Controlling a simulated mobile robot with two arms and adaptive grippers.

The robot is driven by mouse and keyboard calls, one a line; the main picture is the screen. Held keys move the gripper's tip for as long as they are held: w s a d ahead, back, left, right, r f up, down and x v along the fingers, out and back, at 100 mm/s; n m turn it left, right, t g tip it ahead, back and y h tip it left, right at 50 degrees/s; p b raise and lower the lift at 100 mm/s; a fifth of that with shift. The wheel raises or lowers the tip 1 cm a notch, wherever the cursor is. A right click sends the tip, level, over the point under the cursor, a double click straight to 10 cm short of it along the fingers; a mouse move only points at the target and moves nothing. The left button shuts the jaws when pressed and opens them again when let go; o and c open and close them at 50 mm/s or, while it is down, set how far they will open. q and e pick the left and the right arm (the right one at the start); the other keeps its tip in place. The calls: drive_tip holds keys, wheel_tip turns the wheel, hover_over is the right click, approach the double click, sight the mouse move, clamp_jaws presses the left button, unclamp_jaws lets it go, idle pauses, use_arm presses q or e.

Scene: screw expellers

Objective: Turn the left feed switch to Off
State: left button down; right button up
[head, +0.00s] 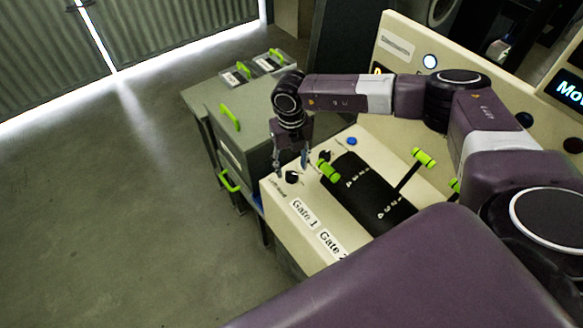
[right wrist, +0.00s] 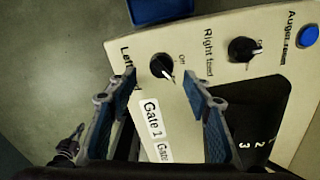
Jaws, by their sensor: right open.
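The left feed switch (head: 291,177) is a small black knob on the cream panel's left corner. My right gripper (head: 291,163) is open above the panel at this knob. In the right wrist view the knob lies ahead, between the two blue-padded fingers, with nothing gripped. A dark shape (right wrist: 72,143) at the lower left may be my left gripper; its jaws are unclear.
The right feed knob (right wrist: 242,49) and a blue button (head: 351,141) are close by. Green-handled levers (head: 328,171) stand in the black slotted plate, near the gripper. A grey cabinet (head: 243,140) with green handles adjoins the panel. Open floor lies left.

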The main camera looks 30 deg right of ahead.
sight(292, 173)
drive_tip(key=f, duration=0.2)
drive_tip(key=shift+w+d+f+p, duration=0.15)
drive_tip(key=shift+d+f+p, duration=0.05)
drive_tip(key=shift+f+p, duration=0.2)
drive_tip(key=shift+f, duration=0.7)
drive_tip(key=c, duration=0.7)
use_arm(q)
drive_tip(key=shift+w+d+r, duration=0.45)
drive_tip(key=shift+w+r, duration=0.15)
drive_tip(key=shift+r, duration=0.05)
use_arm(e)
drive_tip(key=shift+w, duration=0.1)
drive_tip(key=c, duration=0.4)
